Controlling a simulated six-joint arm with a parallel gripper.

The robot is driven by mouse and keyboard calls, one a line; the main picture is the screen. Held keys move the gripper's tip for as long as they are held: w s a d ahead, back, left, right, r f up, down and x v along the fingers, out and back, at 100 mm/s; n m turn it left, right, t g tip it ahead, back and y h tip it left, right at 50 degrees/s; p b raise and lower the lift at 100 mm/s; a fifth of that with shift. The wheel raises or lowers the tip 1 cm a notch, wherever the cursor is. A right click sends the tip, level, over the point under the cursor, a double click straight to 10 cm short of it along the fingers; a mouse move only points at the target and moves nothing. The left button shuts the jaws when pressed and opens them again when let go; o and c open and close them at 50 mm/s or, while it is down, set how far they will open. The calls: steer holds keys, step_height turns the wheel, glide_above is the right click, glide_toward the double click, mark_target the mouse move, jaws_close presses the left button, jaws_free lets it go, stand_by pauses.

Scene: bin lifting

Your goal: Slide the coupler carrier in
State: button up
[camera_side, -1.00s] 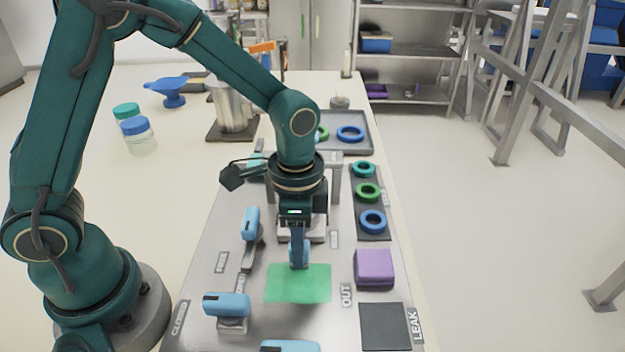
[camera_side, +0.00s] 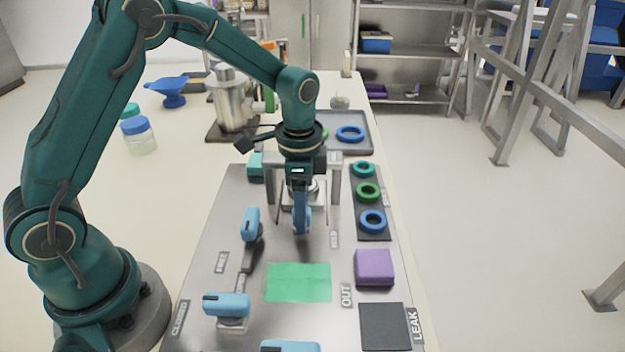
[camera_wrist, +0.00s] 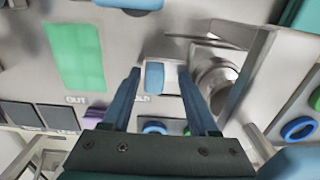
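The coupler carrier is a pale metal block (camera_side: 304,194) under the metal gantry in the side view; it looks partly hidden behind my gripper. A blue handle (camera_wrist: 154,77) with a pale mount shows in the wrist view. My gripper (camera_side: 302,228) points down just in front of the carrier. In the wrist view my gripper (camera_wrist: 160,72) has its fingers apart, with the blue handle between the tips and gaps visible on both sides. Contact with the handle cannot be told. The green patch (camera_side: 298,283) lies nearer the camera on the plate, beside the OUT label (camera_side: 346,295).
Blue-handled levers stand on the left (camera_side: 251,225) and front left (camera_side: 227,305). Gantry legs (camera_side: 336,180) flank the carrier. A purple block (camera_side: 374,267), a dark square pad (camera_side: 385,326) and a strip of coloured rings (camera_side: 368,193) lie on the right. The green patch is clear.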

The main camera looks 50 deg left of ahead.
steer(key=shift+r, duration=2.55)
